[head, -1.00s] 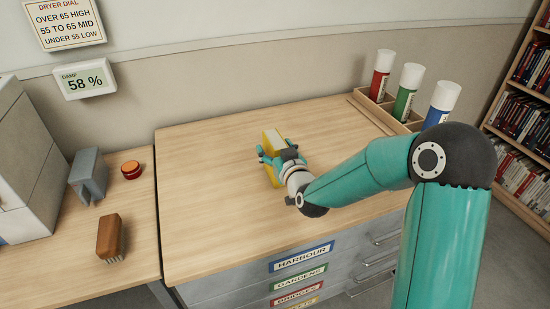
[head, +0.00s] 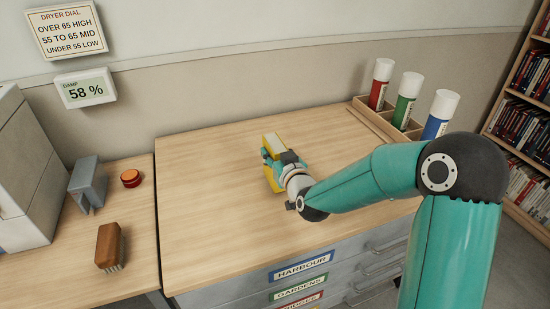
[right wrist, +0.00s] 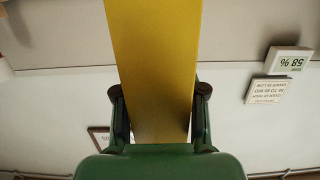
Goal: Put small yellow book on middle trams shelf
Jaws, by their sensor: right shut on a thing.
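The small yellow book (head: 274,143) is over the middle of the wooden cabinet top (head: 210,220), yellow on its cover with a pale page edge upward. My right gripper (head: 280,160) is shut on it. In the right wrist view the yellow cover (right wrist: 155,65) stands between the two fingers (right wrist: 160,95) of my right gripper. I cannot tell whether the book's lower edge touches the top. My left gripper is not in view. No shelf marked trams can be read in these frames.
A bookcase (head: 529,115) full of books stands at the right edge. A wooden rack (head: 362,104) holds red, green and blue canisters at the back right. A brush (head: 109,246), a grey holder (head: 88,182) and a round orange item (head: 131,178) are on the left table.

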